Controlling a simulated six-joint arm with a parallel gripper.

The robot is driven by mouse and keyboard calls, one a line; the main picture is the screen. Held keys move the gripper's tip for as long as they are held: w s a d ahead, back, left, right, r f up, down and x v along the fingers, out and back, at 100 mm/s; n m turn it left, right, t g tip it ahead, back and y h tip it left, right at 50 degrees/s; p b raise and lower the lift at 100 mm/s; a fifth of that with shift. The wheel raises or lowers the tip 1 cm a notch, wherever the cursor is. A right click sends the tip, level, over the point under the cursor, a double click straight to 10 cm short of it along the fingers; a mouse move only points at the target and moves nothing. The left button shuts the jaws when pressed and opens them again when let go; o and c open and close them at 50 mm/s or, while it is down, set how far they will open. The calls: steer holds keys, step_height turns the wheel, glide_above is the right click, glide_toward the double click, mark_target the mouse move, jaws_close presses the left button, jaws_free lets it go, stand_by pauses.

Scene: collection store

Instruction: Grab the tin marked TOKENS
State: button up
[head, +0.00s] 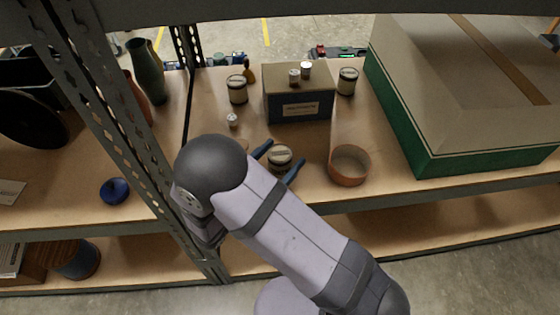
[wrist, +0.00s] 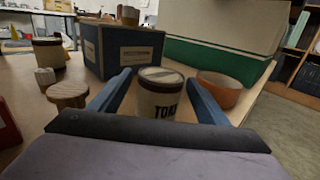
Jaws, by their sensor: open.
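The tin's lower part is hidden by my gripper in the wrist view.
A blue-grey labelled box (head: 299,106) stands behind the tin, with small jars on top. An orange-brown bowl (head: 348,179) is to the right. Similar tins stand left (head: 237,96) and right (head: 347,88) of the box. A large green-and-beige box (head: 480,160) fills the right. A metal post (head: 110,125) stands left.

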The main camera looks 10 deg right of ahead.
steer(key=c, duration=1.4)
